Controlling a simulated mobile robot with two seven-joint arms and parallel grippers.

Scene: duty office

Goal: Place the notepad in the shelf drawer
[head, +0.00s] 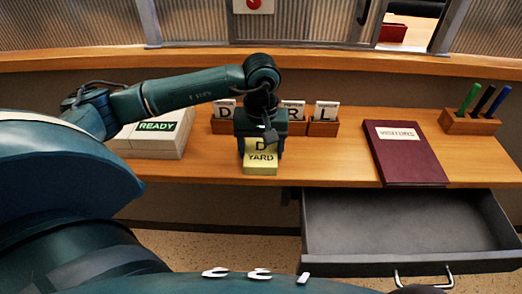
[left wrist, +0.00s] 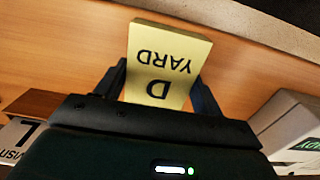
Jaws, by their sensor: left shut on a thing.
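The yellow notepad (head: 261,163), marked "D YARD", is at the front edge of the desk in the head view. My left gripper (head: 260,142) points down over it and is shut on it. In the left wrist view the notepad (left wrist: 166,58) sits between the two fingers of my left gripper (left wrist: 162,85). I cannot tell whether the pad touches the desk. The shelf drawer (head: 405,222) is pulled open below the desk at the right, and its visible floor is empty. My right gripper is not in view.
A maroon visitors book (head: 403,155) lies on the desk above the drawer. A pen holder (head: 470,122) stands at the right. Wooden card holders (head: 322,128) stand behind my gripper. A pale device with a "READY" display (head: 155,137) is at the left.

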